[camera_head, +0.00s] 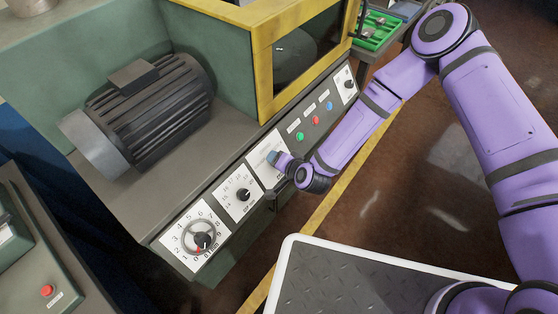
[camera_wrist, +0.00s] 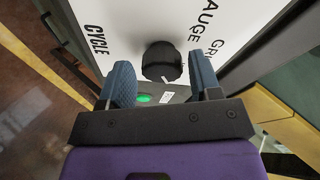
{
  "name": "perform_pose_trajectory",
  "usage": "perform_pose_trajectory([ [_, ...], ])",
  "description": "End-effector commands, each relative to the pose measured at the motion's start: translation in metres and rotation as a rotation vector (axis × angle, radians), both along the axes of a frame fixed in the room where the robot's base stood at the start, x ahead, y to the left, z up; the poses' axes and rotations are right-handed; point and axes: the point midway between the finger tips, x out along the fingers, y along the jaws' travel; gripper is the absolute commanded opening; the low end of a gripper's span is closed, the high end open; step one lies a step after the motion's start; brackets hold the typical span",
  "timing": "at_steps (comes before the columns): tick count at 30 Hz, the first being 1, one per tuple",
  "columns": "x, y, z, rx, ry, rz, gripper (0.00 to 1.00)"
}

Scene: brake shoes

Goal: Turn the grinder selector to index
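The grinder selector is a black round knob (camera_wrist: 161,58) on a white panel in the wrist view. A short pale pointer mark shows at its lower edge. Printed words around it include "CYCLE", "GAUGE" and part of a word starting "GR"; no "index" label is readable. My gripper (camera_wrist: 160,72) is open, with one blue ribbed finger on each side of the knob and a visible gap to each. In the head view my gripper (camera_head: 273,157) is at the white selector panel (camera_head: 259,152) on the machine front and hides the knob.
Beside the selector panel are a smaller dial (camera_head: 242,194) and a large numbered handwheel dial (camera_head: 197,238). Green, red and blue buttons (camera_head: 315,120) lie on the other side, with another knob (camera_head: 348,84) beyond. A dark motor (camera_head: 150,105) sits on the machine top.

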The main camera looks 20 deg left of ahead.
Motion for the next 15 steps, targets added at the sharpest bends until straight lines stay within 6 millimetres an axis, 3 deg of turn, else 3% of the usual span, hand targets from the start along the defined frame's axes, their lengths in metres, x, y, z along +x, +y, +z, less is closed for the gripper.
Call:
perform_pose_trajectory([
  [10, 0.000, 0.000, 0.002, 0.003, -0.003, 0.001, 0.65],
  [15, -0.009, -0.011, 0.012, 0.003, -0.003, 0.001, 0.65],
])
